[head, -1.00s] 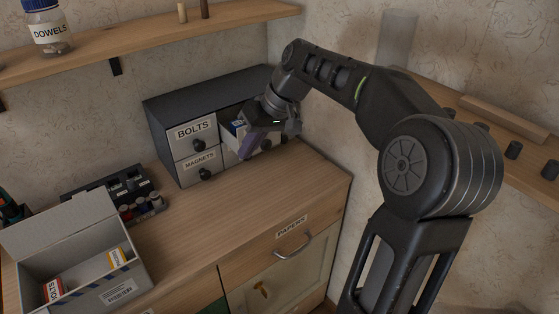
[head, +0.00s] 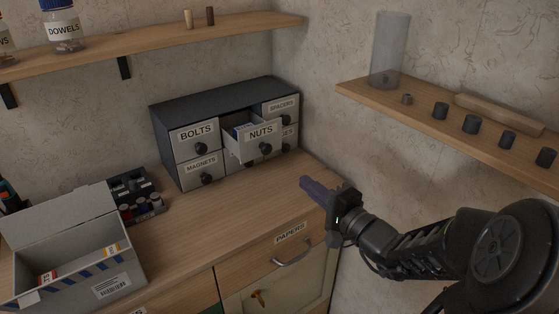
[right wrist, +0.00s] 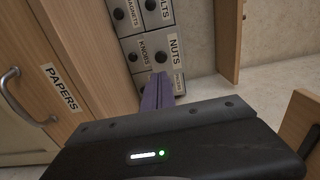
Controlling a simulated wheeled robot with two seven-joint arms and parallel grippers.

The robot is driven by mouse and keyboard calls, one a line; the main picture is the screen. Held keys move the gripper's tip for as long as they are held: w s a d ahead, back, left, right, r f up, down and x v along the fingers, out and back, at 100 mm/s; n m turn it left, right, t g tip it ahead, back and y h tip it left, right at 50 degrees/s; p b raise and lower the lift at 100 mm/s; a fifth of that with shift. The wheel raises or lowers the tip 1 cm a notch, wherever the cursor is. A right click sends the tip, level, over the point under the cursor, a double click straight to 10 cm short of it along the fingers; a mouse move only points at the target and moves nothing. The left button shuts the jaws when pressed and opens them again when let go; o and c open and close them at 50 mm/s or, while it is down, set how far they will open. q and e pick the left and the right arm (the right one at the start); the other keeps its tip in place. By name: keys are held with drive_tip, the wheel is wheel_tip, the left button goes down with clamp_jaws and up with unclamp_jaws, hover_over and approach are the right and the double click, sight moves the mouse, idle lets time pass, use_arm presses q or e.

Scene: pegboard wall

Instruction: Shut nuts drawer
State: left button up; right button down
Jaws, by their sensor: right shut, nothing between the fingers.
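The drawer labelled NUTS (head: 260,134) is the top middle drawer of a dark small-parts cabinet (head: 225,102) at the back of the worktop. It is pulled out, sticking out past its neighbours, with a blue and white item partly visible inside. Its label also shows sideways in the right wrist view (right wrist: 174,52). My right gripper (head: 311,187) has purple fingers, shut and empty, above the worktop's right end, in front and to the right of the drawer and apart from it. Its fingers show in the right wrist view (right wrist: 157,92). My left gripper is out of view.
The BOLTS (head: 197,137), MAGNETS (head: 201,166) and SPACERS (head: 281,110) drawers look shut. An open grey box (head: 120,272) and a dark rack stand at left. A shelf (head: 450,122) with black cylinders is on the right wall. The worktop before the cabinet is clear.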

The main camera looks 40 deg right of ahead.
idle(0.3)
drive_tip(key=p, duration=0.3)
approach(267, 152)
drive_tip(key=w, duration=0.7)
drive_tip(key=shift+d, duration=0.1)
